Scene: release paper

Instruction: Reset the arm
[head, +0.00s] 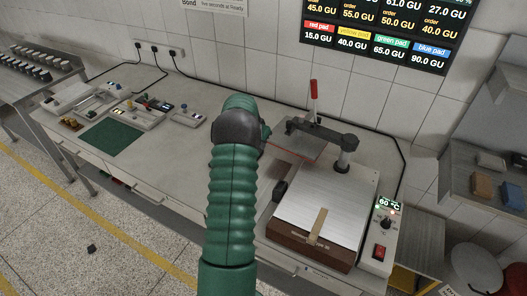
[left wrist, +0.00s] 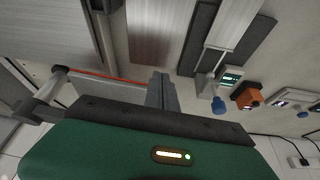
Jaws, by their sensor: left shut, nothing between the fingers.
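My green left arm (head: 232,190) rises through the middle of the head view. Its wrist end is beside the hinged upper arm of a heat press (head: 318,215), and the wrist hides most of the hand there. In the left wrist view my left gripper (left wrist: 161,78) has its grey fingers together, with nothing between them. The press has a brown base, a silver plate with a tan strip lying on it, and a red-tipped lever (head: 314,90) standing up behind. No right gripper shows.
A control box (head: 382,235) reading 60 °C stands right of the press. A green mat (head: 111,138) and several small devices occupy the left bench. Bare bench top (head: 185,160) lies between them and my arm. Shelves with blocks stand far right.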

